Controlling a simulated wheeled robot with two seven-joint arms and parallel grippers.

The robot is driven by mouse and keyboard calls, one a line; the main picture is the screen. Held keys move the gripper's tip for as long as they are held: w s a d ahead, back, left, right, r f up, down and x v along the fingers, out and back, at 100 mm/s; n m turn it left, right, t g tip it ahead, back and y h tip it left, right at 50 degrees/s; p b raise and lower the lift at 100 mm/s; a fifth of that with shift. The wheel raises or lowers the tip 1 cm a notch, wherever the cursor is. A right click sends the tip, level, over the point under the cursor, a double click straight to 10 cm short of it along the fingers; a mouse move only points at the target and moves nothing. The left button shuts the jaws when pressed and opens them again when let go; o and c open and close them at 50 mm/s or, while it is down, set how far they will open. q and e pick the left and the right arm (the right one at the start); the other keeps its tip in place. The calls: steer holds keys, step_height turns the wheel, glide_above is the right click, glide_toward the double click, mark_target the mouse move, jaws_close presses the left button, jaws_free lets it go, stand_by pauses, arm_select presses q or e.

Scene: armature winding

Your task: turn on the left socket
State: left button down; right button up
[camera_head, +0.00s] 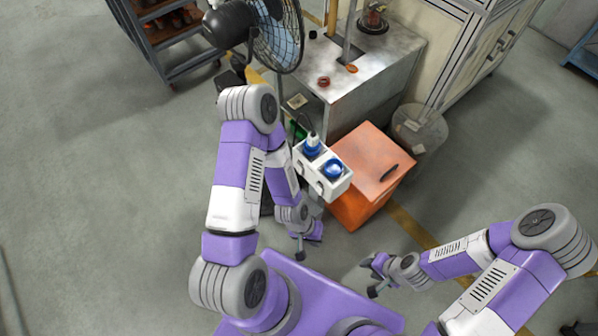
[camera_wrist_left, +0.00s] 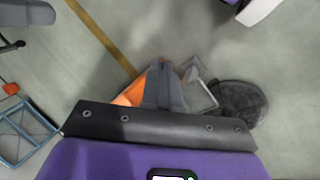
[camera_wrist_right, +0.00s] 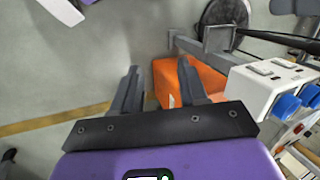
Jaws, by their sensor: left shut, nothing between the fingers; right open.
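The white socket box (camera_head: 321,171) carries two blue round sockets. The left socket (camera_head: 312,147) has a dark plug and cable at it; the right socket (camera_head: 333,168) is beside it. Small switches show on the box's near face. The box also appears at the right of the right wrist view (camera_wrist_right: 262,88). My left gripper (camera_wrist_left: 163,70) is shut and empty; in the head view it is low, below and left of the box, partly hidden by its arm. My right gripper (camera_wrist_right: 160,83) is open and empty, lower right of the box in the head view (camera_head: 370,277).
An orange block (camera_head: 370,158) with a dark object on top stands right of the box. A metal bench (camera_head: 375,75), a bin (camera_head: 420,130) and a fan (camera_head: 275,35) stand behind. A shelf rack (camera_head: 165,40) is at the back left. Floor at left is clear.

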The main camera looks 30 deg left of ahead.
mark_target(299, 170)
steer(key=shift+o, duration=0.8)
steer(key=shift+f, duration=0.15)
arm_select(q)
steer(key=w+a+n+t+y+b, duration=0.1)
steer(key=w+a+n+b, duration=0.4)
steer(key=w+a, duration=0.3)
steer(key=w+a+n+t+y+b, duration=0.1)
steer(key=w+a+n+b, duration=0.4)
steer(key=a, duration=0.9)
steer(key=w+n, duration=0.1)
steer(key=w, duration=0.2)
steer(key=shift+w+a+r+t+y, duration=0.2)
steer(key=shift+a+r+t+y, duration=0.05)
steer(key=shift+r+t+y, duration=0.15)
arm_select(e)
step_height(299, 170, down, 10)
steer(key=shift+f, duration=0.15)
arm_select(q)
steer(key=shift+f+b, duration=0.1)
steer(key=shift+b, duration=0.2)
steer(key=w+d+f+b, duration=0.2)
steer(key=w+f+b, duration=0.2)
steer(key=f, duration=0.6)
steer(key=shift+w+d, duration=0.35)
steer(key=shift+w, duration=1)
arm_select(e)
steer(key=shift+f, duration=2.05)
